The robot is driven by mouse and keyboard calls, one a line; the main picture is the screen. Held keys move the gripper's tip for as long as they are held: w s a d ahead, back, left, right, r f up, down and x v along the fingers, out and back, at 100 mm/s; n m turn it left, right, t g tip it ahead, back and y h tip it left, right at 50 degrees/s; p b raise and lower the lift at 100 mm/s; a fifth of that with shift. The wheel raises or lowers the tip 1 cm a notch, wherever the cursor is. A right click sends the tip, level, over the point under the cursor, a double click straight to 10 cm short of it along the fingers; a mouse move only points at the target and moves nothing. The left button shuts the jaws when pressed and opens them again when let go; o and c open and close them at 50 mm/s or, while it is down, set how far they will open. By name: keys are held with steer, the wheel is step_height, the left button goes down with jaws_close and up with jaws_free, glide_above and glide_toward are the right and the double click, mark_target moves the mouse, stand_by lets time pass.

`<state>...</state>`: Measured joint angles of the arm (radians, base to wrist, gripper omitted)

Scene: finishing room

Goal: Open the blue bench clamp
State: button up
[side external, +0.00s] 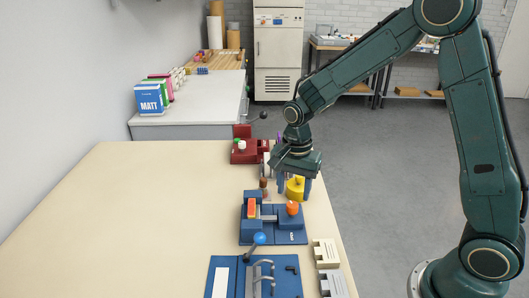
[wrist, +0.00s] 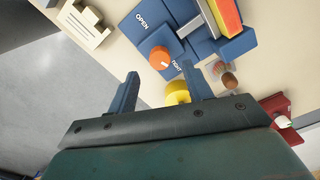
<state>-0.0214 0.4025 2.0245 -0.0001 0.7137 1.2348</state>
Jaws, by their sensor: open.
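The blue bench clamp (side external: 262,238) stands near the right edge of the table, and its base also shows in the wrist view (wrist: 128,32). An orange knob (wrist: 159,56) sits on it between the printed words OPEN and TIGHT; a small white mark on the knob lies on the TIGHT side. The knob also shows in the side view (side external: 292,208). A red and yellow block (wrist: 229,16) sits at the clamp's jaw. My gripper (side external: 294,190) is open above the table, behind the clamp. In the wrist view its fingertips (wrist: 160,82) are apart, short of the knob.
A yellow round piece (wrist: 177,92) shows between my fingers, partly hidden. Brown pegs (wrist: 229,80) stand beside it. A red device (side external: 244,152) is farther back. A blue board (side external: 222,285) with a blue-ball lever lies in front. Beige blocks (side external: 325,252) line the right edge. The table's left is clear.

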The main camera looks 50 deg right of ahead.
mark_target(293, 204)
steer(key=shift+f, duration=2.15)
steer(key=shift+c, duration=0.2)
steer(key=c, duration=0.9)
